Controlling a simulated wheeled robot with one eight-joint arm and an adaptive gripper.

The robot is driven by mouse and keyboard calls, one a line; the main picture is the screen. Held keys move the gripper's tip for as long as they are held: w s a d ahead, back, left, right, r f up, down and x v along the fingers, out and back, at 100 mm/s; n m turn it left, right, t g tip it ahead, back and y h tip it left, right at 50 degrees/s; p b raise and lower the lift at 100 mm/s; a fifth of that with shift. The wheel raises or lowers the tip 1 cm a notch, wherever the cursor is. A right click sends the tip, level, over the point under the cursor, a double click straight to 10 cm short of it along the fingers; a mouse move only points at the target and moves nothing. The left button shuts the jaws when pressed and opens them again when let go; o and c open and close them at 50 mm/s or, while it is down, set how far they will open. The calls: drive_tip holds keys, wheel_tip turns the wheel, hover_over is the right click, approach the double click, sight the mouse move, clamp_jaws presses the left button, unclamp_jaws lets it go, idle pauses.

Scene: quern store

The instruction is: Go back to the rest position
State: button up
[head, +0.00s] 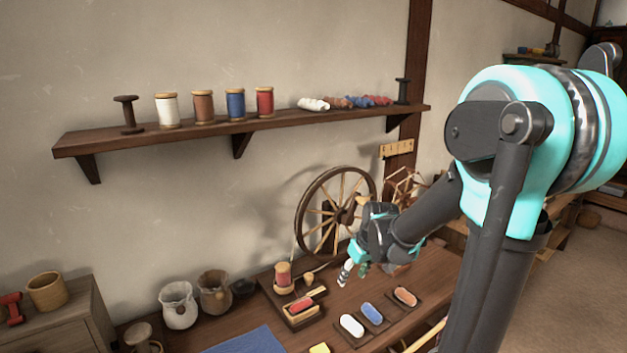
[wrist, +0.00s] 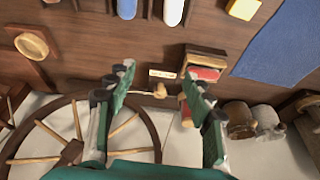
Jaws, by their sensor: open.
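My gripper (head: 347,272) hangs over the wooden table (head: 430,275), in front of the spinning wheel and pointing down. In the wrist view my gripper (wrist: 158,78) has its two green-and-grey fingers spread wide apart, with nothing between them. The fingers are apart from the table things below. In the head view one finger is clearest and the other is partly hidden.
A spinning wheel (head: 318,212) stands behind my gripper. A red spool (head: 283,275), a small tray with a red piece (head: 303,308) and coloured pads (head: 372,313) lie close by. A wall shelf (head: 240,128) holds spools. Pots (head: 178,305) and a blue cloth (head: 245,342) are leftward.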

drive_tip(key=s+d+f+m+h, duration=0.1)
drive_tip(key=s+d+f+m, duration=0.1)
drive_tip(key=s, duration=0.6)
drive_tip(key=s+d+f+m+h, duration=0.1)
drive_tip(key=s+d+m, duration=0.3)
drive_tip(key=s, duration=0.4)
drive_tip(key=shift+d+f+t, duration=0.4)
drive_tip(key=shift+d+f, duration=0.15)
drive_tip(key=shift+d, duration=0.1)
drive_tip(key=shift+s, duration=0.1)
